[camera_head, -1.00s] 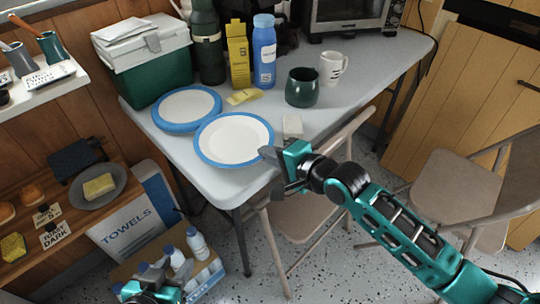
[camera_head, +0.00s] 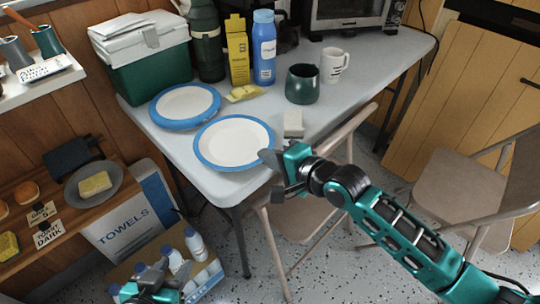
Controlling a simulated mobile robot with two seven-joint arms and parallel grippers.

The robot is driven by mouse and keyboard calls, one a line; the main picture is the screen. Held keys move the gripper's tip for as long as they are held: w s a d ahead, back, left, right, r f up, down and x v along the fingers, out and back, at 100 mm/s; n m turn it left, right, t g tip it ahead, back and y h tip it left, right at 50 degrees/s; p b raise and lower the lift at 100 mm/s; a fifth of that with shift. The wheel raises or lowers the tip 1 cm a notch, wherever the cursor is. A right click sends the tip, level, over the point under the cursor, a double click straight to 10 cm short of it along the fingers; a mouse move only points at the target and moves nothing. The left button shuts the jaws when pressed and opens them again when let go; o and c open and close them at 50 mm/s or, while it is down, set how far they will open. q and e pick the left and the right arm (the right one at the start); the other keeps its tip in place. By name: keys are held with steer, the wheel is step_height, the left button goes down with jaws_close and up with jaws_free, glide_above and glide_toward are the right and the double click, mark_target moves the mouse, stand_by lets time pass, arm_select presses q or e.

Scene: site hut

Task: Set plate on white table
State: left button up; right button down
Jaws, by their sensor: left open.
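Two white plates with blue rims lie on the pale table (camera_head: 203,172): a front plate (camera_head: 234,142) near the left front corner and a back plate (camera_head: 187,103) behind it to the left. My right gripper (camera_head: 274,173) is at the table's front edge, its dark finger close to the front plate's right rim. I cannot tell whether it touches the rim or how far its jaws are apart. My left gripper (camera_head: 148,274) is open at the bottom left, low over the box of bottles, away from both plates.
A green cooler (camera_head: 150,82), yellow carton (camera_head: 238,50), blue bottle (camera_head: 264,48), green mug (camera_head: 303,84) and white mug (camera_head: 334,66) stand on the table. A small white block (camera_head: 293,124) lies near the front plate.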

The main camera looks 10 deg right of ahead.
steer(key=shift+f, duration=0.35)
steer(key=c, duration=1.3)
jaws_free()
steer(key=shift+f, duration=0.1)
steer(key=shift+o, duration=0.2)
steer(key=shift+s+f, duration=0.1)
steer(key=shift+f, duration=0.15)
steer(key=r+p+v, duration=0.1)
steer(key=p+v, duration=0.2)
steer(key=v, duration=1)
steer(key=shift+w, duration=0.2)
